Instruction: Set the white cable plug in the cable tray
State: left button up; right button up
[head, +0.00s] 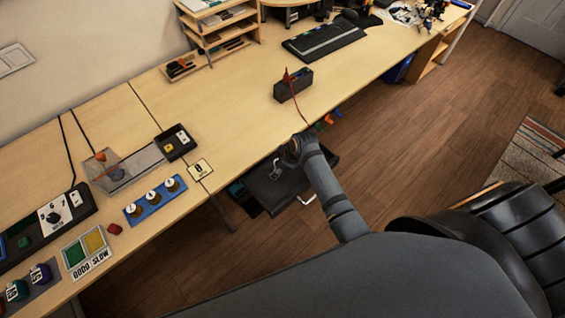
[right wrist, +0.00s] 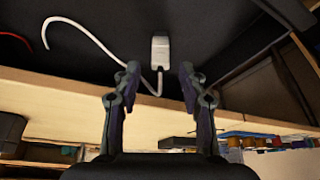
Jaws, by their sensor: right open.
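The white cable plug (right wrist: 160,52) shows in the right wrist view against a dark surface, with its white cable (right wrist: 95,35) curving to the left. My right gripper (right wrist: 158,85) is open, with its two fingers below and to either side of the plug in the picture; nothing is held between them. In the head view my right gripper (head: 291,148) is at the desk's front edge and partly hidden by its own wrist. The dark cable tray (head: 270,192) is below that edge, with part of the white cable (head: 309,190) over it. My left gripper is not in view.
A black box (head: 293,84) with a red cable (head: 300,110) stands on the desk (head: 230,110). Colored plugs (head: 325,121) hang at the desk edge beside my right gripper. Control panels and buttons fill the desk's left part. A black chair (head: 490,230) stands at right.

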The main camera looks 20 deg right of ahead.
jog(key=v, duration=0.9)
jog(key=s+d+r+m+h, duration=0.2)
jog(key=s+d+r+m, duration=0.15)
jog(key=s, duration=0.45)
jog(key=s+d+r+m+h, duration=0.2)
jog(key=s+d+m, duration=0.15)
jog(key=s, duration=0.45)
jog(key=s+d+f+g, duration=0.1)
jog(key=s+f, duration=0.1)
jog(key=f, duration=1.3)
jog(key=s+d+f, duration=0.1)
jog(key=f, duration=1.3)
jog(key=s+f+m+g, duration=0.1)
jog(key=s+f, duration=1.3)
jog(key=s, duration=0.3)
jog(key=shift+s+d, duration=0.25)
jog(key=shift+d, duration=0.2)
